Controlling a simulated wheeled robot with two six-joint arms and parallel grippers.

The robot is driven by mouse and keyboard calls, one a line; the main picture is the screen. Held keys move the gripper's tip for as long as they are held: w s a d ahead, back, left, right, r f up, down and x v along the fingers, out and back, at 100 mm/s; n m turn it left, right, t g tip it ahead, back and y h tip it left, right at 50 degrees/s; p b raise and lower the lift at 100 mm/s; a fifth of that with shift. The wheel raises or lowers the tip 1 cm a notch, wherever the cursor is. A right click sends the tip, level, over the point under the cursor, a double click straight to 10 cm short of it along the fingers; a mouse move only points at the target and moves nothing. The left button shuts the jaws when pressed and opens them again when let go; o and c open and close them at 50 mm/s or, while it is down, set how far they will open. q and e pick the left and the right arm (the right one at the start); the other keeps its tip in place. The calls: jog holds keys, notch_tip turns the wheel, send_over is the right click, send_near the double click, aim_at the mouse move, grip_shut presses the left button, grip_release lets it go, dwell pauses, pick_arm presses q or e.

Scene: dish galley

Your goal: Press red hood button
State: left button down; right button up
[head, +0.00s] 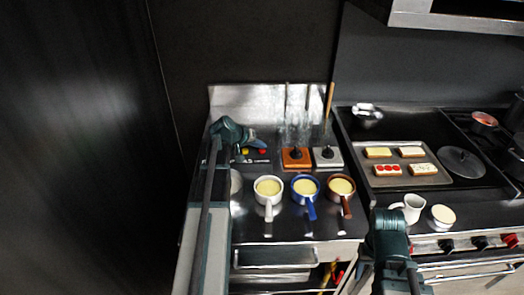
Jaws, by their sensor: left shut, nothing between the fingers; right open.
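A small red button (262,152) sits at the back left of the steel counter, beside a yellow one (245,151) on a dark strip. It is taken here as the red hood button, though its label is too small to read. My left gripper (256,143) is shut and empty, just above and behind the red button in the picture. Whether it touches the button cannot be told. My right gripper (386,217) is in front of the stove, near a white jug, open and empty; its fingers are hard to make out.
White (268,188), blue (305,187) and brown (342,187) handled pots stand in front. Behind them are an orange block (296,158) and a grey block (327,157). A tray (384,182), white jug (413,207) and pan lid (461,162) are right. The hood (455,18) hangs top right.

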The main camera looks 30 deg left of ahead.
aim_at(260, 151)
pick_arm(q)
jog(key=shift+f+b, duration=0.4)
jog(key=shift+r, duration=0.15)
dwell(0.5)
jog(key=shift+r+p, duration=0.75)
jog(key=shift+p, duration=0.15)
notch_tip(260, 151, up, 5)
jog(key=p, duration=0.5)
jog(key=shift+s+f, duration=0.1)
dwell(0.5)
